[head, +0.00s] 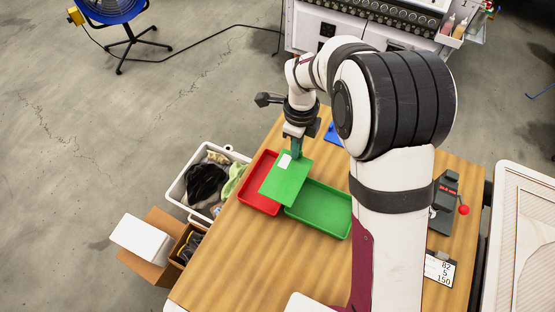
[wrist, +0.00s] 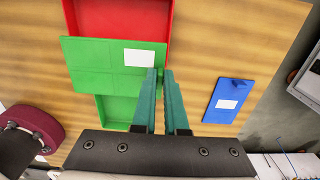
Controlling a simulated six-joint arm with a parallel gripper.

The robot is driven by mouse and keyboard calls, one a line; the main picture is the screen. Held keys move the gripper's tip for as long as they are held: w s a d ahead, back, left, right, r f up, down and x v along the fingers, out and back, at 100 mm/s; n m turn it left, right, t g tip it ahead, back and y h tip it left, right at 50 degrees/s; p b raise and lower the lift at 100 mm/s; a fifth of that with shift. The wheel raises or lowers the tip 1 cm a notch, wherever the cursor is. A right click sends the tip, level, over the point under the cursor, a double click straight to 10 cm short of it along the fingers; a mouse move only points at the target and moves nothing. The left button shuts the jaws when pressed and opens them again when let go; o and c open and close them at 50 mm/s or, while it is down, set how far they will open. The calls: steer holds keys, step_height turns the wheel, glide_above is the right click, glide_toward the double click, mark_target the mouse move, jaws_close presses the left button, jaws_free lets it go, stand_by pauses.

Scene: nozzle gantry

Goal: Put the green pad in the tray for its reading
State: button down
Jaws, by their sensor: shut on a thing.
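The green pad (head: 287,182), a flat plate with a white label, is held in my gripper (head: 297,150). The visible part of the green tray is empty.
A blue pad (wrist: 229,104) with a white label lies on the wooden table (head: 250,262). A card reading 82, 5, 150 (head: 440,269) and a black device with a red knob (head: 446,200) are at the right. A white bin (head: 176,190) stands off the left edge.

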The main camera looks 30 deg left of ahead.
mark_target(279, 157)
steer(key=a, duration=0.1)
steer(key=a+f, duration=0.2)
steer(key=shift+s+a+f, duration=0.15)
steer(key=shift+s+a, duration=0.15)
steer(key=shift+a, duration=0.05)
steer(key=shift+a+f, duration=0.15)
steer(key=shift+f, duration=0.9)
steer(key=shift+a+f, duration=0.1)
steer(key=shift+f, duration=0.95)
steer(key=shift+f, duration=0.15)
steer(key=c, duration=1)
jaws_free()
steer(key=shift+o, duration=0.2)
step_height(279, 157, up, 12)
steer(key=s+d+r+n, duration=0.2)
steer(key=d+r, duration=0.2)
steer(key=d, duration=0.3)
steer(key=s+d+r+n, duration=0.2)
steer(key=s+d+r, duration=0.15)
steer(key=d, duration=0.35)
steer(key=s+d+r+n+y, duration=0.1)
steer(key=s+d+n, duration=0.7)
steer(key=s+d, duration=0.3)
steer(key=s, duration=0.4)
steer(key=shift+s+y, duration=0.15)
steer(key=shift+y, duration=0.25)
steer(key=shift+o, duration=0.2)
steer(key=shift+s+f, duration=0.1)
steer(key=shift+s, duration=0.2)
